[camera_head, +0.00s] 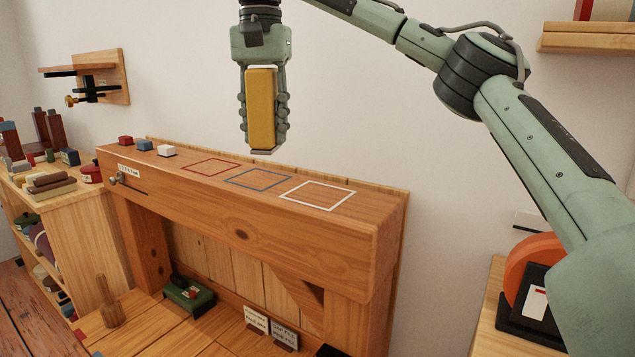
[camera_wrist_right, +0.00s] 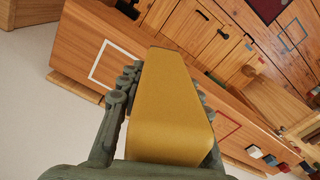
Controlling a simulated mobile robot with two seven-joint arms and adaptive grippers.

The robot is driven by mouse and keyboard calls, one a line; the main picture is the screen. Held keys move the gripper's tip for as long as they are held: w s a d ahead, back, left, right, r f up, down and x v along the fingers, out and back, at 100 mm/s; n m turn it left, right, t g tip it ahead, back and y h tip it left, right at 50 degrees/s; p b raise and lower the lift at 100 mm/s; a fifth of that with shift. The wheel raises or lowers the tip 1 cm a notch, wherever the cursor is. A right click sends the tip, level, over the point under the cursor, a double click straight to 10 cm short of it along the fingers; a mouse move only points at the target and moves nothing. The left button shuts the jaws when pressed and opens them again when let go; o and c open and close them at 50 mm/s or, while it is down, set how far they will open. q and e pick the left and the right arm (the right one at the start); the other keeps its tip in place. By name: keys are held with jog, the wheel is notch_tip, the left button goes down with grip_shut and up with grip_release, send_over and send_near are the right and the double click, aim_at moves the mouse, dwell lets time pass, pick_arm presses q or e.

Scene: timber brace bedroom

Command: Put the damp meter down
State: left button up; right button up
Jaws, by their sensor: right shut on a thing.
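The damp meter, seemingly the yellow block (camera_head: 261,108), is upright between the fingers of my right gripper (camera_head: 264,125). The gripper is shut on it and holds it in the air above the wooden beam shelf (camera_head: 240,222), clear of its top. In the right wrist view the damp meter (camera_wrist_right: 170,105) fills the middle, with fingers along both sides. The shelf top has a red outline (camera_head: 211,167), a blue outline (camera_head: 258,179) and a white outline (camera_head: 317,195), all empty in the head view. My left gripper is not in view.
Red, blue and white blocks (camera_head: 145,145) stand at the shelf's left end. A green device (camera_head: 188,295), a wooden peg (camera_head: 109,305) and small signs (camera_head: 284,333) are on the bench below. A wall bracket (camera_head: 95,80) hangs at left. An orange disc (camera_head: 530,265) stands at right.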

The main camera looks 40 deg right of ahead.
jog(key=d+f, duration=0.2)
jog(key=d, duration=0.1)
jog(key=d+f, duration=0.2)
jog(key=d, duration=0.2)
jog(key=d+f, duration=0.2)
jog(key=d, duration=0.1)
jog(key=shift+d+f, duration=0.15)
jog(key=shift+d, duration=0.1)
jog(key=shift+f, duration=2.05)
jog(key=o, duration=1.2)
jog(key=shift+c, duration=0.2)
